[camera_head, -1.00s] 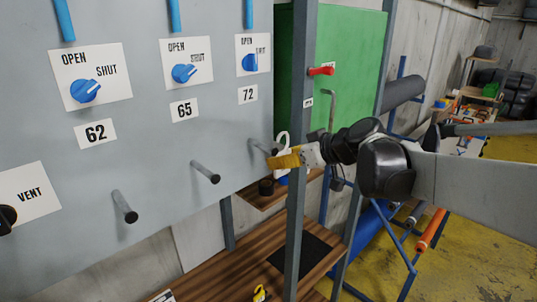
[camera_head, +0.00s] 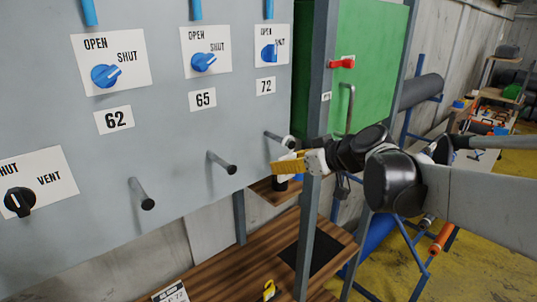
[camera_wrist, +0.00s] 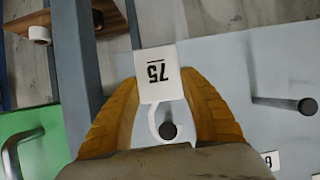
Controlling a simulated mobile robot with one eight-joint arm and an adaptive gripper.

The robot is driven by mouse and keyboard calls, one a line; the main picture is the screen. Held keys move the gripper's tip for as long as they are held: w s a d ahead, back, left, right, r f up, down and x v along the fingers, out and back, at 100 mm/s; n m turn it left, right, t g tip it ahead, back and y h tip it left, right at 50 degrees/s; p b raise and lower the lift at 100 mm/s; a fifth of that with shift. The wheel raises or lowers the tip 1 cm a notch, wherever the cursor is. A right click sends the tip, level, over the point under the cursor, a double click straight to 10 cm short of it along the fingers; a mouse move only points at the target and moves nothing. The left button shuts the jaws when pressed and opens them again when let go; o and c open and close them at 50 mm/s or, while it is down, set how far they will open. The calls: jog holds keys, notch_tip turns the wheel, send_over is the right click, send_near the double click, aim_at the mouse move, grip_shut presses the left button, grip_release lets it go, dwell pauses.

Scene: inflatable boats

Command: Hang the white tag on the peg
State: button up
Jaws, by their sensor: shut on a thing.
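The white tag (camera_wrist: 157,72), marked 75, is between the yellow fingers of my gripper (camera_wrist: 163,112) in the wrist view. Its white loop (camera_wrist: 152,122) curves beside a dark round peg end (camera_wrist: 168,130); I cannot tell whether the loop is around the peg or only in front of it. In the head view, my gripper (camera_head: 286,167) is at the right edge of the grey panel, just below and right of the rightmost peg (camera_head: 277,138). The white loop (camera_head: 288,142) shows there above the fingers. The tag's face is hidden in that view.
Other pegs stick out of the panel to the left, one under 65 (camera_head: 221,163) and one under 62 (camera_head: 141,194). A grey upright post (camera_head: 308,235) stands beside my gripper. A green cabinet (camera_head: 375,65) with a red handle is behind. A wooden bench (camera_head: 225,272) is below.

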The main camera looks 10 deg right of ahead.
jog(key=o, duration=1.2)
jog(key=shift+a, duration=0.1)
jog(key=shift+c, duration=0.2)
jog(key=v, duration=1.2)
jog(key=s+f+m+g+h+b, duration=0.1)
jog(key=s+f+b, duration=0.4)
jog(key=f+b, duration=0.7)
jog(key=s+f+m+g+h+b, duration=0.1)
jog(key=s+f+m+h+b, duration=0.2)
jog(key=f+b, duration=1)
jog(key=s+f+m+h+b, duration=0.3)
jog(key=s+f+b, duration=0.6)
jog(key=f, duration=2.2)
jog(key=b, duration=0.4)
jog(key=shift+s+d+g, duration=0.2)
jog(key=shift+d+g, duration=0.1)
jog(key=shift+g, duration=0.1)
jog(key=shift+f, duration=0.15)
